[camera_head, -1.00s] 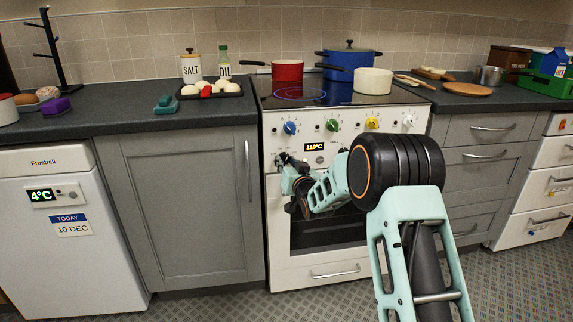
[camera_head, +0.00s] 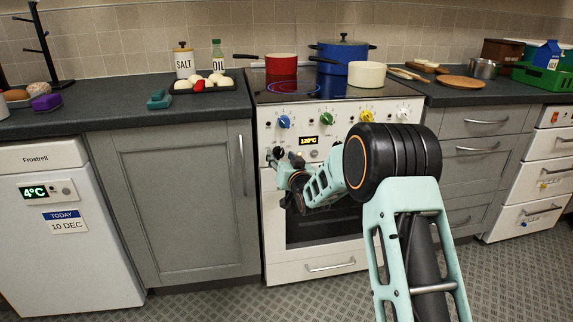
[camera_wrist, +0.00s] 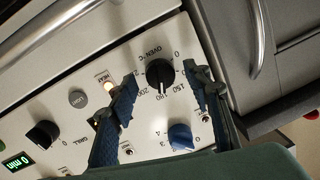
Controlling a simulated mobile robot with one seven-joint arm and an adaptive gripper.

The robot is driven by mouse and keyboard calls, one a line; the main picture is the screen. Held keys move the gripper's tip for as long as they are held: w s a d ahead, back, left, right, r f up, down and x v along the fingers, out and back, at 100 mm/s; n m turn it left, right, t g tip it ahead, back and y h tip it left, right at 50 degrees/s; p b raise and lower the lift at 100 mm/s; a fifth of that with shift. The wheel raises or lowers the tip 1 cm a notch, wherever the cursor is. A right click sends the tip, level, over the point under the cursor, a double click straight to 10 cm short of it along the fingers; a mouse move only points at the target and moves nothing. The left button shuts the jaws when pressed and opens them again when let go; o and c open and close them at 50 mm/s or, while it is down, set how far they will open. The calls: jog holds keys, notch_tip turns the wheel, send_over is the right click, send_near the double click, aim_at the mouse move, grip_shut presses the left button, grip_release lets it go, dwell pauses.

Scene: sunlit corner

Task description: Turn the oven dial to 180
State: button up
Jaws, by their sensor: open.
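The oven dial (camera_wrist: 160,73) is a round black knob on the white panel, marked "OVEN °C". In the wrist view, its pale mark points between the 150 and 200 labels. My gripper (camera_wrist: 160,77) is open, with one fingertip on each side of the dial; I cannot tell whether they touch it. In the head view, my gripper (camera_head: 276,160) is at the left of the stove's (camera_head: 312,271) front panel, near the dial. The oven display (camera_head: 309,141) shows small yellow digits, apparently about 130°C.
In the wrist view, a blue knob (camera_wrist: 181,137), a round light button (camera_wrist: 77,98) and the black grill knob (camera_wrist: 42,135) are close by. A lit lamp marked heat is beside one finger. The oven door handle (camera_wrist: 47,34) runs along the upper left.

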jog(key=v, duration=1.1)
jog(key=shift+s+d, duration=0.1)
jog(key=shift+d, duration=0.05)
